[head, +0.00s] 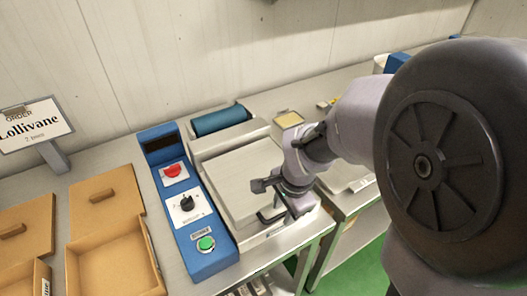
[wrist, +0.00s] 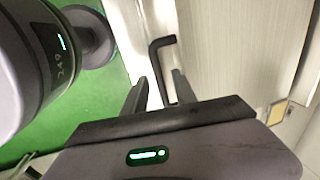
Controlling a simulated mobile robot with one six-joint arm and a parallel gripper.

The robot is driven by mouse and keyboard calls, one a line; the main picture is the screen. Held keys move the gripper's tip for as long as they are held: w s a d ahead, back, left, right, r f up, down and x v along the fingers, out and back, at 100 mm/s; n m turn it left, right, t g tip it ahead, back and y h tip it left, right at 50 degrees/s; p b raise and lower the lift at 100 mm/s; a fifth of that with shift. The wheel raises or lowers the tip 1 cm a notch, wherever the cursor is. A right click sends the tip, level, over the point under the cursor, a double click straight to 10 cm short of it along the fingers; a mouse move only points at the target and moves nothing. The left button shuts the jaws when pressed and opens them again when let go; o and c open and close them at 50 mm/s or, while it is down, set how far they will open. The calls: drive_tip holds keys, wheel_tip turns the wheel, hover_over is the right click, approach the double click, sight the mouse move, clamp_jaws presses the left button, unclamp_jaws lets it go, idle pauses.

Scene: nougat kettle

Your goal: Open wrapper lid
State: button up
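The wrapper has a flat, pale metal lid (head: 240,180), which is down. A bent black handle (wrist: 156,62) on the lid's front edge shows in the wrist view, and part of it shows in the head view (head: 270,216). My gripper (head: 272,196) is at the lid's front right corner, near the handle. In the wrist view its two dark fingers (wrist: 158,88) are apart, and the handle's lower end reaches in between them. I cannot tell whether they touch it. The gripper's body hides the handle's lower end.
A blue control panel (head: 196,225) with red, black and green controls stands left of the lid. A blue roll (head: 221,120) lies behind it. Wooden trays (head: 112,265) and an order sign (head: 32,128) are at left. Another metal table is at right.

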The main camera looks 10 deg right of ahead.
drive_tip(key=shift+c, duration=0.3)
clamp_jaws()
idle(1.2)
